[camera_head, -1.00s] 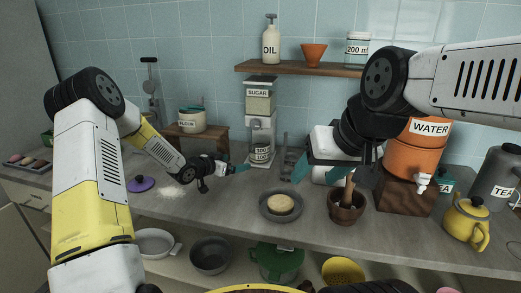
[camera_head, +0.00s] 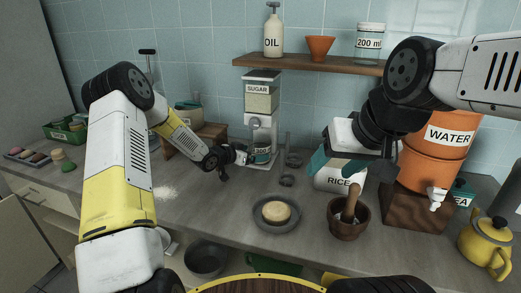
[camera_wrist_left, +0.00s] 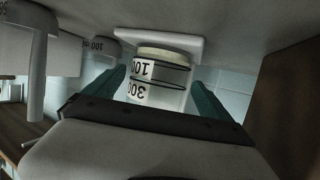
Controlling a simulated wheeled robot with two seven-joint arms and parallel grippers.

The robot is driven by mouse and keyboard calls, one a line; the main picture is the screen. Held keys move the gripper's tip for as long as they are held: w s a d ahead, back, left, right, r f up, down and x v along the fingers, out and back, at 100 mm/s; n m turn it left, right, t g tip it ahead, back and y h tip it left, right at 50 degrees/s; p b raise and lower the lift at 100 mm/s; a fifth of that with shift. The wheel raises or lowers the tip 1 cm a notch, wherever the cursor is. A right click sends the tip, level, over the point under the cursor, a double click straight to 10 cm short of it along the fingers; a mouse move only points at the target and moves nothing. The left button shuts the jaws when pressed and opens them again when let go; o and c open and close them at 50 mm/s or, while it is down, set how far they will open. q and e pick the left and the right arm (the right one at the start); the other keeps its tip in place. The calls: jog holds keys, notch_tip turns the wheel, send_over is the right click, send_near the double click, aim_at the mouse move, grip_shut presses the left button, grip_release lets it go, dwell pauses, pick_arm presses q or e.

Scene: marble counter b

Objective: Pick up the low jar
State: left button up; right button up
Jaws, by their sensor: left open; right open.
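The low jar (camera_head: 262,151) is a clear measuring jar standing on the base of the sugar dispenser (camera_head: 262,100), below its spout. In the left wrist view the low jar (camera_wrist_left: 160,80) appears upside down, with 100 and 300 marks, between the two teal fingers. My left gripper (camera_head: 250,155) is at the jar, open, with a finger on each side; whether they touch it I cannot tell. It partly covers the jar in the head view. My right gripper (camera_head: 336,164) is open and empty, above the counter in front of the rice jar (camera_head: 341,180).
A plate with dough (camera_head: 277,212) and a mortar (camera_head: 348,217) stand in front on the counter. Small glasses (camera_head: 288,181) stand right of the dispenser. The shelf (camera_head: 300,65) hangs above with an oil bottle and a 200 ml jar. The water dispenser (camera_head: 432,160) is at right.

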pick_arm(q)
jog(key=x, duration=0.5)
jog(key=shift+a, duration=0.1)
jog(key=c, duration=1.3)
jog(key=shift+r, duration=0.1)
jog(key=shift+c, duration=1.4)
jog(key=shift+r, duration=0.1)
